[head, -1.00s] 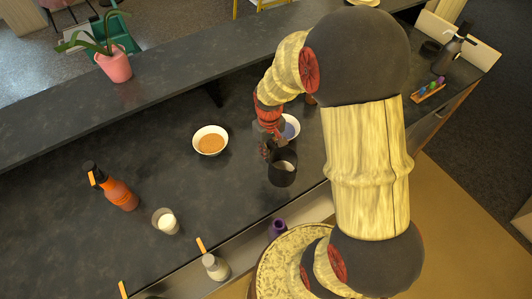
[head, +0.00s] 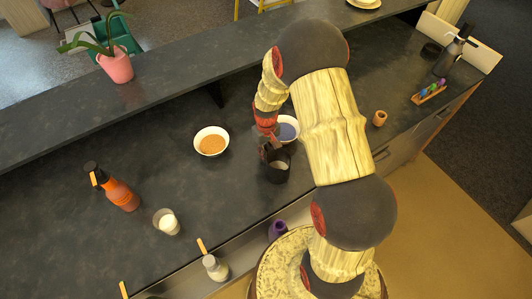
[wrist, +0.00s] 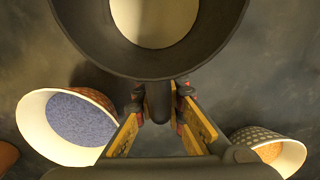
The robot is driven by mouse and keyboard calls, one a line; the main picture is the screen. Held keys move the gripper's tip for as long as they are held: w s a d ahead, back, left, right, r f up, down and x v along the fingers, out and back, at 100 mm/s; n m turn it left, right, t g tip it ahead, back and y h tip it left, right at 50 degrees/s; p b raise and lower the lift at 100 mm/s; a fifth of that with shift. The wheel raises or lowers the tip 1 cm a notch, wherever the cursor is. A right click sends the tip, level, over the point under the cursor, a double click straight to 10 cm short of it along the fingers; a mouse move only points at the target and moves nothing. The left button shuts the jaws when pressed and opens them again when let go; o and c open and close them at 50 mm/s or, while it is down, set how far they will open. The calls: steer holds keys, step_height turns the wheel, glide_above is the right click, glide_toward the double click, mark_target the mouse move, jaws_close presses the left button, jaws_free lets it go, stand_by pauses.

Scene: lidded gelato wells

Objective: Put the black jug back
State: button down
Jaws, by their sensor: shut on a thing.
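The black jug (head: 277,173) is near the front of the dark counter, right of the middle in the head view. It holds something pale. In the wrist view the jug (wrist: 92,48) fills the top, its open mouth and pale contents facing the camera. My gripper (head: 267,152) is at the jug's far left side. In the wrist view my gripper (wrist: 158,118) is shut on the jug's handle. I cannot tell whether the jug's base touches the counter.
A bowl of blue stuff (head: 287,128) stands just behind the jug, and a bowl of orange stuff (head: 211,141) to its left. A small terracotta cup (head: 380,118) is right.

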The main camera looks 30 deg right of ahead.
steer(key=shift+f, duration=0.15)
steer(key=c, duration=1.8)
jaws_free()
steer(key=shift+c, duration=0.2)
step_height(320, 180, up, 13)
steer(key=shift+f, duration=0.2)
steer(key=s+a+r+t, duration=0.2)
steer(key=s+a+r, duration=0.2)
steer(key=r, duration=0.5)
steer(key=s+a+r+t, duration=0.1)
steer(key=s+a+r, duration=0.25)
steer(key=r, duration=0.55)
steer(key=s+a+r+t, duration=0.2)
steer(key=s+a+r, duration=0.2)
steer(key=s, duration=0.9)
step_height(320, 180, up, 3)
steer(key=shift+s+a+r+t, duration=0.1)
steer(key=shift+s+a+t, duration=0.1)
steer(key=shift+t, duration=0.2)
